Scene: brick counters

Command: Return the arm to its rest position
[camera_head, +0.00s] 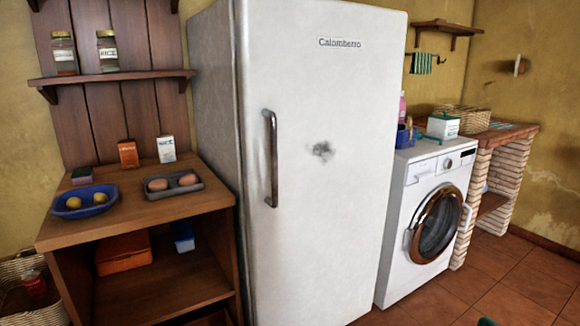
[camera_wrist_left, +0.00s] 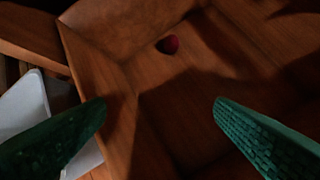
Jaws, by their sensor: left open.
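My left gripper (camera_wrist_left: 160,104) shows in the left wrist view as two green ridged fingers set wide apart, one at each side. It is open, with nothing between the fingers. Below it is a brown wooden surface with raised edges, partly in shadow. A small dark red round object (camera_wrist_left: 169,44) lies on that wood, beyond the fingertips. In the head view neither gripper can be made out clearly; only a small green bit shows at the bottom edge, right of the fridge. My right gripper is not in view.
A tall white fridge (camera_head: 320,180) stands mid-view. Left of it, a wooden shelf unit (camera_head: 150,208) bears a blue bowl (camera_head: 85,212) and a grey egg tray (camera_head: 195,184). A washing machine (camera_head: 405,215) stands at right. Tiled floor (camera_head: 520,295) is clear in front.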

